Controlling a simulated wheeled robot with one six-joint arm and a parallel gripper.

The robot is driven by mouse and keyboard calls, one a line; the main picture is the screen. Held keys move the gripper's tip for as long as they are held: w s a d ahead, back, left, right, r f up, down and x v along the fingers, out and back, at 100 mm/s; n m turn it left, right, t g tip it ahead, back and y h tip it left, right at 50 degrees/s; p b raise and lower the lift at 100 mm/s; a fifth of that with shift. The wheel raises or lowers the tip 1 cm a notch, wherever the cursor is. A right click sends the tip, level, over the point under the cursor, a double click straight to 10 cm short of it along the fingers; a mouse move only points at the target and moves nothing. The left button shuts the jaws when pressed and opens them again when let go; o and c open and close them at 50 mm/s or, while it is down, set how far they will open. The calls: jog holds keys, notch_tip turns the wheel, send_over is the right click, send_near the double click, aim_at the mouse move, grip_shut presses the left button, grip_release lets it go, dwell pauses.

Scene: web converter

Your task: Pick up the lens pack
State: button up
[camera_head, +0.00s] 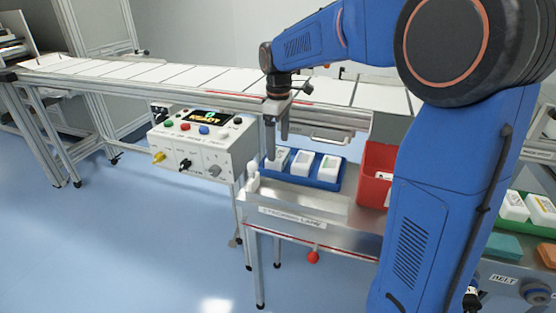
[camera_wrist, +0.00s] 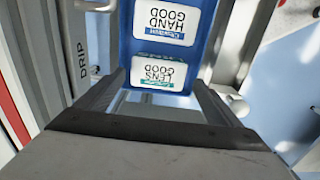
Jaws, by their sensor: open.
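The lens pack (camera_wrist: 158,72) is a white box with a label reading "LENS GOOD", upside down in the wrist view. It sits in a blue tray (camera_wrist: 127,50), at the end of the row nearest my gripper. In the head view it appears to be the leftmost white pack (camera_head: 275,163) in the blue tray (camera_head: 318,183). My gripper (camera_head: 276,148) points down over that end of the tray. In the wrist view its two fingers (camera_wrist: 159,84) are apart, to either side of the lens pack's near part. I cannot tell the height gap. Nothing is held.
A "HAND GOOD" pack (camera_wrist: 167,20) sits beside the lens pack in the tray. A red bin (camera_head: 375,170) stands right of the tray. A control box (camera_head: 203,145) with buttons is to the left. The conveyor (camera_head: 190,78) runs behind. The steel tabletop (camera_head: 300,200) in front is clear.

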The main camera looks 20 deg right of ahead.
aim_at(278, 153)
jog(key=shift+w+f, duration=0.15)
jog(key=shift+f, duration=2.55)
jog(key=c, duration=0.9)
jog(key=shift+r, duration=0.1)
